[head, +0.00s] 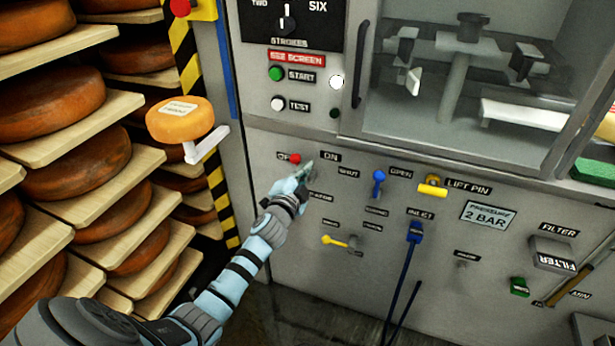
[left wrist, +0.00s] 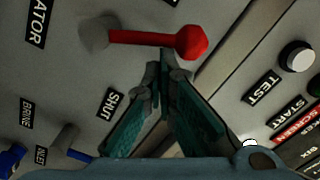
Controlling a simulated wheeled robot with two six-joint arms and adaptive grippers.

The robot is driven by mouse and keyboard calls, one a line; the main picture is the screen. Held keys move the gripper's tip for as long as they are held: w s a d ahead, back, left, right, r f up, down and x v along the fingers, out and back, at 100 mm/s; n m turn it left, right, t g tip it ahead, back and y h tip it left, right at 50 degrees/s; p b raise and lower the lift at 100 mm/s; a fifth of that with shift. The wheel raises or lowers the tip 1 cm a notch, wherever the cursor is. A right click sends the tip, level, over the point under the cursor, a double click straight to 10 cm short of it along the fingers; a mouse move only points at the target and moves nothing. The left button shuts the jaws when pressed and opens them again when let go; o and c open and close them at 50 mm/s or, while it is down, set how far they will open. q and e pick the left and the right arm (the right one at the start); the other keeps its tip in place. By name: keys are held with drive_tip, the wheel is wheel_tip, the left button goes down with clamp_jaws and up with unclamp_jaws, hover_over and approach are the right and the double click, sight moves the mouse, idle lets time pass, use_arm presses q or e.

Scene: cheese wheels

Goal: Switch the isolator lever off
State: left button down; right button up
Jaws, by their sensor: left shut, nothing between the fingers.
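The isolator lever (left wrist: 150,39) is a red bar with a round red knob, set on a grey hub in the left wrist view. In the head view its red knob (head: 295,158) sits over part of the "OFF" label, left of the "ON" label (head: 331,157). My left gripper (head: 305,169) is shut and empty, just right of and below the knob. In the left wrist view its fingertips (left wrist: 165,66) lie right beside the lever near the knob end; I cannot tell whether they touch. The gripper hides the hub in the head view. My right gripper is not in view.
A blue lever (head: 379,180), a yellow handle (head: 432,187) and a blue inlet plug (head: 415,232) with cables are to the right on the panel. Start (head: 277,74) and test buttons are above. Shelves of cheese wheels (head: 75,168) stand at the left.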

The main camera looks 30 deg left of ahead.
use_arm(q)
drive_tip(key=s+a+f+n+b, duration=0.1)
drive_tip(key=a+f+n+b, duration=0.2)
drive_tip(key=n, duration=0.7)
drive_tip(key=a+b, duration=0.1)
drive_tip(key=a, duration=0.1)
drive_tip(key=shift+a+f+h, duration=0.2)
drive_tip(key=shift+a+h, duration=0.1)
drive_tip(key=shift+h, duration=0.1)
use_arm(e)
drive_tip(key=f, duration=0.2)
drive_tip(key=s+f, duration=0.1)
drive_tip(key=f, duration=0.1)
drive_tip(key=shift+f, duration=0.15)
use_arm(q)
drive_tip(key=shift+f, duration=0.1)
wheel_tip(320, 180, up, 5)
drive_tip(key=p, duration=0.5)
drive_tip(key=s+d+b, duration=0.2)
drive_tip(key=s, duration=0.8)
drive_tip(key=shift+s+f, duration=0.25)
drive_tip(key=shift+s, duration=0.1)
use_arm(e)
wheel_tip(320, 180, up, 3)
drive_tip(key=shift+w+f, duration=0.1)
